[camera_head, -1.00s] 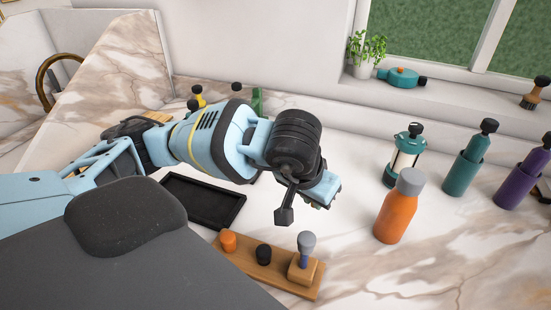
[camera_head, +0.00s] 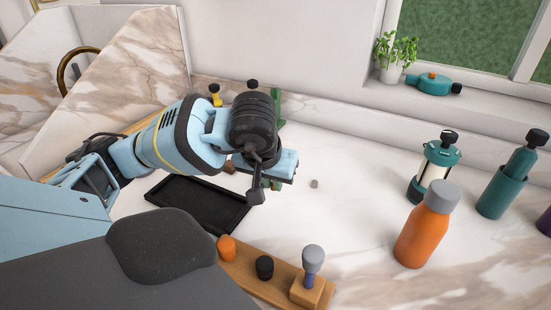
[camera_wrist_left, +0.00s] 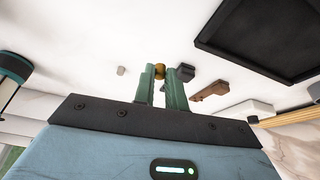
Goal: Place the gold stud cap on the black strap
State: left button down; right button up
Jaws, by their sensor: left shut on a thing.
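My left gripper (camera_head: 271,185) hangs over the white counter, to the right of the black tray. In the left wrist view its two green fingers (camera_wrist_left: 163,87) are shut on the small round gold stud cap (camera_wrist_left: 160,71), which shows at the fingertips. A small black piece (camera_wrist_left: 186,72) appears just beside the right fingertip; I cannot tell whether it is the black strap or whether it touches the cap. In the head view, my wrist hides the cap and most of the spot below. My right gripper is not in view.
A black tray (camera_head: 188,204) lies left of the gripper. A small grey piece (camera_head: 314,184) is on the counter to the right. An orange bottle (camera_head: 426,238), a lantern (camera_head: 434,169) and a wooden peg board (camera_head: 245,270) stand nearby. A brown piece (camera_wrist_left: 210,90) lies near the tray.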

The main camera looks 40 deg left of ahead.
pick_arm(q)
jog(key=w+a, duration=0.6)
jog(key=w+a+f+p, duration=0.1)
jog(key=w+a, duration=0.2)
jog(key=shift+w+f, duration=0.1)
jog(key=shift+w, duration=0.2)
jog(key=shift+w+a, duration=0.35)
jog(key=shift+a, duration=0.05)
jog(key=shift+w+a+f, duration=0.2)
jog(key=shift+f+p, duration=0.35)
jog(key=shift+f, duration=1.25)
jog(key=shift+s+f, duration=0.1)
jog(key=shift+f, duration=0.35)
jog(key=c, duration=1.4)
grip_release()
jog(key=shift+s+d+f, duration=0.1)
jog(key=shift+f, duration=0.05)
jog(key=shift+c, duration=0.2)
